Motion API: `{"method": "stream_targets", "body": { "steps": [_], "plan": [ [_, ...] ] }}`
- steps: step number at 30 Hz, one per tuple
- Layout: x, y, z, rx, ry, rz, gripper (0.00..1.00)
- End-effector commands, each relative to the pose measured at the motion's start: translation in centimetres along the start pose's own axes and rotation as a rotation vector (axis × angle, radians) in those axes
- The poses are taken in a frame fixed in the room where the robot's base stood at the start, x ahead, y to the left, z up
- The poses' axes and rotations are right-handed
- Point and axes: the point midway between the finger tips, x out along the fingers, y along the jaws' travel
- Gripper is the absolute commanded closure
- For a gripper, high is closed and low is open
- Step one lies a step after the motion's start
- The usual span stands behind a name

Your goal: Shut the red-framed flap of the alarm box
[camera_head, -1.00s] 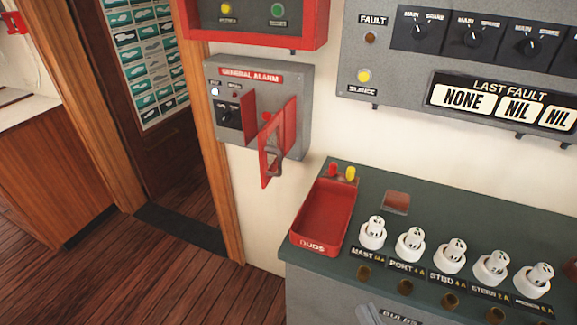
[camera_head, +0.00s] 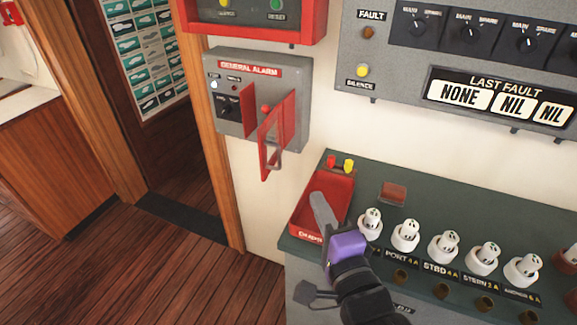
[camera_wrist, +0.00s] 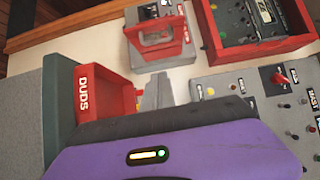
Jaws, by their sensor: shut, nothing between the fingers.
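The grey general alarm box (camera_head: 225,66) is on the wall at the upper left of the head view. Its red-framed flap (camera_head: 273,140) stands open, swung out from the box and hinged at its right side. A red button (camera_head: 265,108) shows behind it. The box (camera_wrist: 178,52) and the flap (camera_wrist: 152,36) also show at the top of the wrist view. My gripper (camera_head: 318,200) is shut and empty, in front of or over the red DUDS tray, below and right of the flap and apart from it. In the wrist view its grey fingers (camera_wrist: 158,92) point toward the box.
The red DUDS tray (camera_head: 303,231) sits on the green console top (camera_head: 445,195), with several white fuse holders (camera_head: 443,246) to its right. A red-edged panel (camera_head: 255,37) hangs just above the alarm box. A doorway is at the left.

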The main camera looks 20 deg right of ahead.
Motion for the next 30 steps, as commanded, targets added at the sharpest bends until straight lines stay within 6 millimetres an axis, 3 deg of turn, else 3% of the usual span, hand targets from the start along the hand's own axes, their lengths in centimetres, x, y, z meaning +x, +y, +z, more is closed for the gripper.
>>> {"method": "stream_targets", "body": {
  "steps": [16, 22, 30],
  "plan": [
    [9.6, -0.4, -0.1, -0.006, 0.001, -0.003, 1.00],
    [11.3, -0.2, 1.9, -0.005, -0.002, -0.001, 1.00],
    [12.1, -0.1, 2.9, -0.003, -0.001, -0.002, 1.00]
  ]
}}
